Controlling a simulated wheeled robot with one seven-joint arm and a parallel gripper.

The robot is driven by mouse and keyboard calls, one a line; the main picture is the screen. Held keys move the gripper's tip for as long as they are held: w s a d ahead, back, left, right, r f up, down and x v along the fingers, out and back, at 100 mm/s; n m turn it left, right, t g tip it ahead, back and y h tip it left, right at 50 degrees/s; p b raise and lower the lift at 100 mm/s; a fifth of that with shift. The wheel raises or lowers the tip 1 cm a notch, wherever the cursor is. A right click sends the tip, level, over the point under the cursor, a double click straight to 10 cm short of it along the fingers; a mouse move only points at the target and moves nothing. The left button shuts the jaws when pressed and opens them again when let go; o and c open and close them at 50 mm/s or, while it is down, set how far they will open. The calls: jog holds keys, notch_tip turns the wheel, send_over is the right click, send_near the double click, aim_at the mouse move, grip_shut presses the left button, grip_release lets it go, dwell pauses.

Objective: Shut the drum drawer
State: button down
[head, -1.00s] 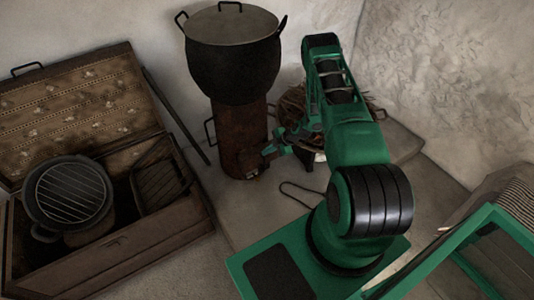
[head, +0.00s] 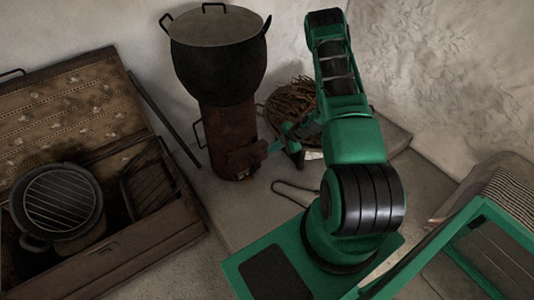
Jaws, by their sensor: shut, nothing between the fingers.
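The drum (head: 224,125) is a rusty brown cylinder standing upright under a large black pot. Its drawer (head: 246,157) shows as a rusty box low on the drum's right side, and it appears to stick out from the drum. Something small and bright shows just below the drawer. My gripper (head: 271,147) is shut and empty, just right of the drawer's outer end. I cannot tell whether the fingertips touch it.
The black pot (head: 217,62) with a lid rests on the drum. A basket of twigs (head: 293,101) stands behind my gripper. An open wooden chest (head: 125,262) with a round grill (head: 62,199) is at left. A dark wire loop (head: 296,187) lies on the floor slab.

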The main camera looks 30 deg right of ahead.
jog(key=s+a, duration=0.1)
jog(key=a, duration=1.1)
jog(key=w+a+f, duration=0.4)
jog(key=w+f, duration=0.3)
jog(key=w, duration=0.1)
jog(key=shift+w+f, duration=0.15)
jog(key=shift+w, duration=0.1)
